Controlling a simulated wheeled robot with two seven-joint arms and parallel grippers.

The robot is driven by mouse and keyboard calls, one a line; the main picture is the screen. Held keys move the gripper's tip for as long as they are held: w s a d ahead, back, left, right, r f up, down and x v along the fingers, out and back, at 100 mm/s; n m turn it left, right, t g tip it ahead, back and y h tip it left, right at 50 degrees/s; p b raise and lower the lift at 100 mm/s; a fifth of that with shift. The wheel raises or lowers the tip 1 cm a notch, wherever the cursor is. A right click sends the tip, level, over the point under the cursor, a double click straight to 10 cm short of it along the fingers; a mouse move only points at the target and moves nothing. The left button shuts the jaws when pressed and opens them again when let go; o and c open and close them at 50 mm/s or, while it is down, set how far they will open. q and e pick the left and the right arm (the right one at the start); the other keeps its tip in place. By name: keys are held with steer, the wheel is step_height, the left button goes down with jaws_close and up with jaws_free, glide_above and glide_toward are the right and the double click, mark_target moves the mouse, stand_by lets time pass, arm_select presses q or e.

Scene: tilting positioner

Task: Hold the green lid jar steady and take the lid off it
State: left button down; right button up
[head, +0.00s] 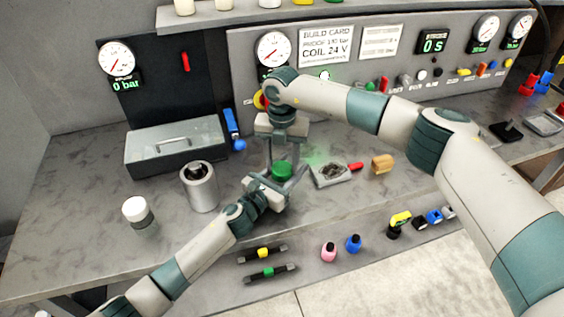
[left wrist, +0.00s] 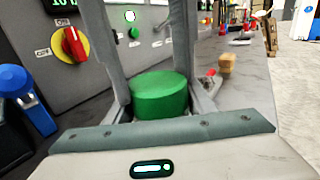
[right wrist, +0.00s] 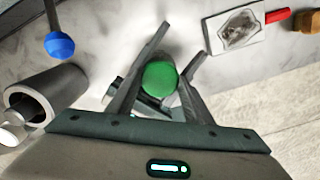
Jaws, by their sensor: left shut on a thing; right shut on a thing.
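The green lid (head: 281,171) sits at the middle of the bench's front part. It also shows in the left wrist view (left wrist: 160,94) and the right wrist view (right wrist: 160,79). My right gripper (head: 284,163) points down from above, its fingers shut on the lid from both sides. My left gripper (head: 276,188) comes in low from the front left and is shut on the jar just under the lid. The jar's body is mostly hidden by the grippers. I cannot tell whether the lid is still seated on it.
A metal cylinder (head: 200,188) and a white jar with a dark band (head: 138,212) stand at left. A grey box (head: 176,150) and a blue-handled tool (head: 232,130) lie behind. A tray with a red handle (head: 330,175) and a wooden block (head: 382,164) stand close at right.

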steer(key=n, duration=1.1)
steer(key=shift+n, duration=0.4)
steer(key=n, duration=1.6)
steer(key=shift+r+n, duration=0.1)
steer(key=shift+n, duration=0.2)
steer(key=shift+r, duration=0.2)
steer(key=shift+r, duration=0.75)
steer(key=shift+r, duration=0.25)
